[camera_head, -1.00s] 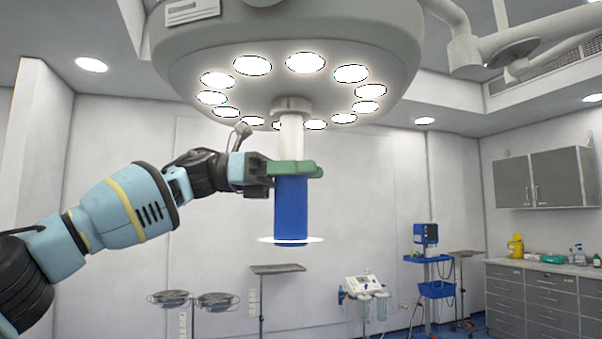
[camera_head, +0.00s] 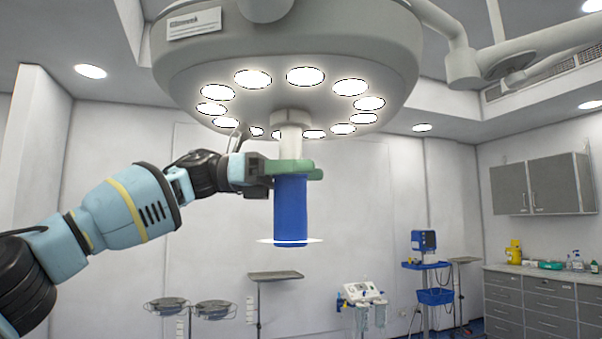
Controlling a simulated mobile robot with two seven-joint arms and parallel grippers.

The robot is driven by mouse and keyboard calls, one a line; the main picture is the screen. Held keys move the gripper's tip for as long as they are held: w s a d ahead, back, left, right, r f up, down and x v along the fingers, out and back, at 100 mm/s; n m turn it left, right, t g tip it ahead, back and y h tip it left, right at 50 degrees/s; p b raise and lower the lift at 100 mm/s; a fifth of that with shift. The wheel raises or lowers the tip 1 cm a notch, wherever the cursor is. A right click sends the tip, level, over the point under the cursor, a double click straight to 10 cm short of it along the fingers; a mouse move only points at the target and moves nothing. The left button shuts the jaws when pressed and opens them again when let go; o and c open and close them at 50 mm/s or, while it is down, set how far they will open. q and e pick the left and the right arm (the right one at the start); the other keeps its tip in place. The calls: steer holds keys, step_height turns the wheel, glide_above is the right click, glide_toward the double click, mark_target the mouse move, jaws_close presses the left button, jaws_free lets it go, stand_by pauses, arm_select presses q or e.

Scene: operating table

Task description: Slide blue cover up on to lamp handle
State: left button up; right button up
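The blue cover (camera_head: 291,208) is an upright blue cylinder with a thin white disc (camera_head: 268,241) around its lower end. The white lamp handle (camera_head: 291,140) hangs from the middle of the round surgical lamp (camera_head: 205,55). The handle's lower end is hidden at the cover's top, so how far it sits inside cannot be told. My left gripper (camera_head: 292,170) comes in from the left, its green fingers shut around the cover's upper end, just below the bare part of the handle. My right gripper does not show.
The lamp's arm (camera_head: 462,58) runs off to the upper right. Small tray stands (camera_head: 275,276), a blue equipment cart (camera_head: 435,297) and grey cabinets (camera_head: 540,303) stand farther back. The space around and below the cover is clear.

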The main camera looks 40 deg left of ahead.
arm_select(q)
steer(key=shift+o, duration=0.3)
steer(key=shift+r, duration=0.1)
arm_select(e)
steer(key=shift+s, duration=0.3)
arm_select(q)
steer(key=v, duration=0.8)
steer(key=shift+b, duration=0.4)
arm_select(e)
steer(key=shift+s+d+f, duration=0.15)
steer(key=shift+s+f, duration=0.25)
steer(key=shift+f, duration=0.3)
arm_select(q)
steer(key=shift+d, duration=0.1)
